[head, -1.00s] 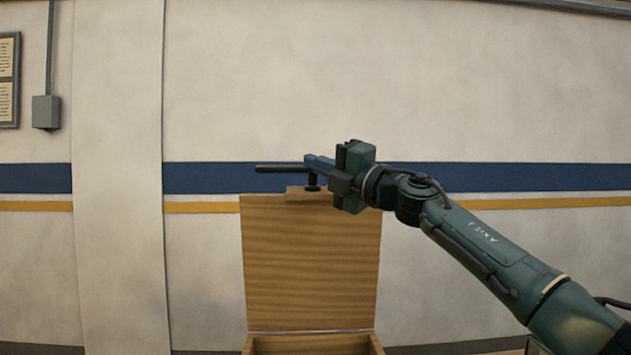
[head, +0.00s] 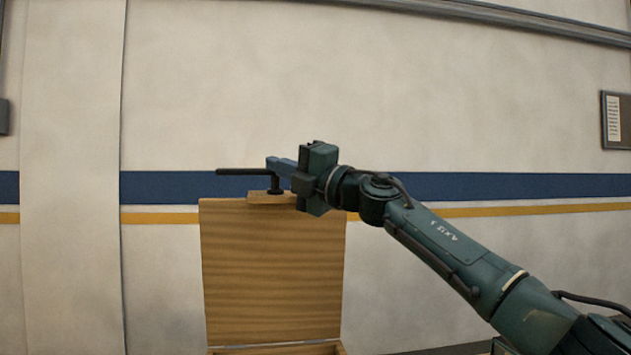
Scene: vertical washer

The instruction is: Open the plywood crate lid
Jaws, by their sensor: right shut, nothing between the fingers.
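The plywood crate lid (head: 272,270) stands upright, raised above the crate (head: 285,349), whose top edge shows at the bottom of the head view. A small wooden block (head: 262,198) sits at the lid's upper edge, with a short black post on it. My right gripper (head: 275,163) is shut at the top of the lid, its blue fingers just above the post. I cannot tell whether they touch it. A thin black bar (head: 243,172) extends left from the fingertips. The crate's inside is hidden. My left gripper is not in view.
A pale wall (head: 400,90) with blue and yellow stripes stands behind the crate. A framed notice (head: 613,120) hangs at the right. The space left of the lid looks clear.

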